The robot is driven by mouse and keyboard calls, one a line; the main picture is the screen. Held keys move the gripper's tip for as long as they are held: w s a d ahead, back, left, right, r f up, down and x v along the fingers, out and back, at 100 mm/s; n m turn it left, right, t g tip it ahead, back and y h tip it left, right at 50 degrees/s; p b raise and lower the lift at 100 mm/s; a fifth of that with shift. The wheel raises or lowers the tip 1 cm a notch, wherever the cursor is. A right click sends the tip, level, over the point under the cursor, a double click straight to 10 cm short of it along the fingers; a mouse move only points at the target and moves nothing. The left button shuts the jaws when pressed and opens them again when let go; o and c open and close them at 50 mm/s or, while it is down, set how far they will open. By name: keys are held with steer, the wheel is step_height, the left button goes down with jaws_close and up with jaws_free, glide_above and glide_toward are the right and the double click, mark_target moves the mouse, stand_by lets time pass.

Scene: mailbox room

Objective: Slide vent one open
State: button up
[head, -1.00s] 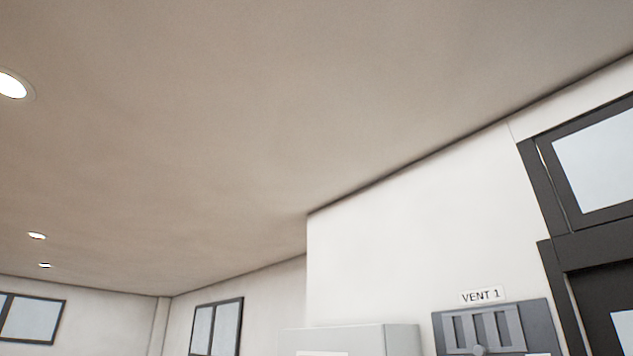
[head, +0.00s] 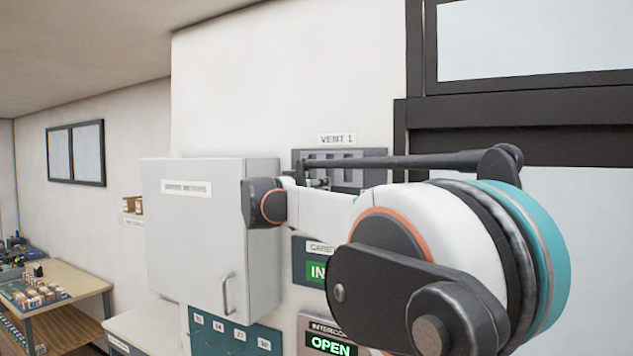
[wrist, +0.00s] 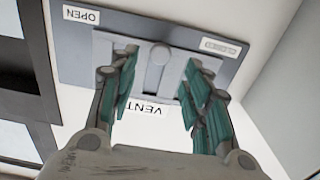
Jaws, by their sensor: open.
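Vent one is a grey panel on the white wall, under a "VENT 1" label (head: 337,139). In the head view its slatted panel (head: 370,172) is partly hidden by my arm. In the wrist view the vent panel (wrist: 75,42) appears upside down, with an "OPEN" label (wrist: 81,15) at left and a "CLOSED" label (wrist: 221,47) at right. The vent's round-ended slider knob (wrist: 160,55) shows roughly between these labels. My gripper (wrist: 160,68) is open, with a teal-padded finger on either side of the knob in the picture. I cannot tell whether either finger touches it.
A grey wall cabinet (head: 208,235) juts out left of the vent, close to my arm. A dark-framed door and window (head: 415,120) stand to the right. Below the vent are panels with green displays (head: 331,345) and a teal hook board (head: 235,335). A workbench (head: 70,280) is at far left.

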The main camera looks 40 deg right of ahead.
steer(key=shift+p+x, duration=0.6)
steer(key=shift+x, duration=2.05)
jaws_close()
